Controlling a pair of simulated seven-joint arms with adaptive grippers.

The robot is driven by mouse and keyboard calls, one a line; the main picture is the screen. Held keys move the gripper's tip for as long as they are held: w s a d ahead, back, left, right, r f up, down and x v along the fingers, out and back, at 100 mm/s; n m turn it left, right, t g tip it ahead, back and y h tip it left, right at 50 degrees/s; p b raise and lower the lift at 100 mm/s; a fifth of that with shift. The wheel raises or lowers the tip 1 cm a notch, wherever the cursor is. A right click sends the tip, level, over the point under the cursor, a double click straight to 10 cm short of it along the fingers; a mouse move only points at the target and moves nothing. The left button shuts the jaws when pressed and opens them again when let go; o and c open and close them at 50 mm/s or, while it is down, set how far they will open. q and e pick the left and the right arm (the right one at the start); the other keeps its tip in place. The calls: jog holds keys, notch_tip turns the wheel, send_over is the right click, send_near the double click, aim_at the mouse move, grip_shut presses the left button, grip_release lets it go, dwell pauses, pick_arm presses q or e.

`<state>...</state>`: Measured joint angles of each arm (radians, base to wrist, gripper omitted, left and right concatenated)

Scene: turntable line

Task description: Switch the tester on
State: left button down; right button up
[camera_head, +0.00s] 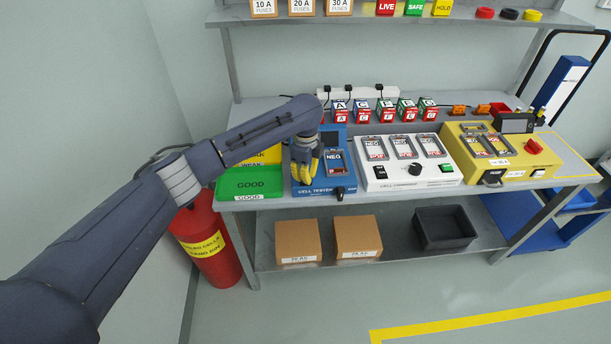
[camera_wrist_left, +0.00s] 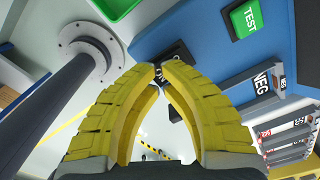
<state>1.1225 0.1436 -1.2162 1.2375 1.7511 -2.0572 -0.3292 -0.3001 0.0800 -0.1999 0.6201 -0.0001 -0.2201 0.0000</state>
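The blue cell tester (camera_head: 312,189) stands on the bench behind the front edge, with a NEG-marked slot (camera_head: 335,163) on its top. My left gripper (camera_head: 306,180) is over the left part of the tester, hiding part of its face. My right gripper is not in view.
A green GOOD tray (camera_head: 247,183) is left of the tester. A white device (camera_head: 408,172) and a yellow device (camera_head: 512,166) stand to the right. A red extinguisher (camera_head: 207,245) stands on the floor at left.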

pick_arm(q)
jog(key=shift+f, duration=0.45)
dwell(0.3)
jog(key=shift+r, duration=3.5)
